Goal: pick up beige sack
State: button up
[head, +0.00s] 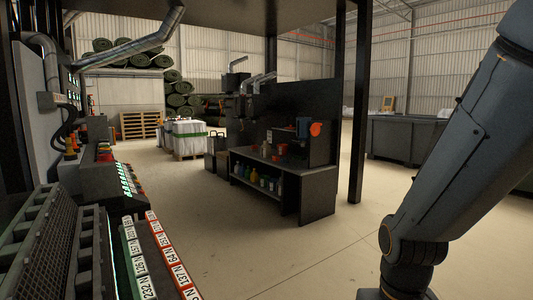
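I cannot make out a clear beige sack in the head view. Pale, whitish bulk bags (188,140) with a green band stand on a pallet in the middle distance, left of centre. They are too far away to tell whether one is the sack. My arm fills the right side of the picture and reaches down past the bottom edge. My gripper is out of the picture, so its state and anything in it are hidden.
A dark workbench (315,207) with bottles on its shelf stands at centre. A black post (361,100) rises beside it. Machinery with a control panel (105,180) lines the left. Rolled turf (180,88) and wooden pallets (139,125) are behind. Open floor (280,255) lies in front.

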aim_at(265, 149)
jog(key=z, duration=0.15)
jog(key=i, duration=3.15)
jog(key=u, duration=0.95)
jog(key=i, duration=6.7)
jog(key=z, duration=0.5)
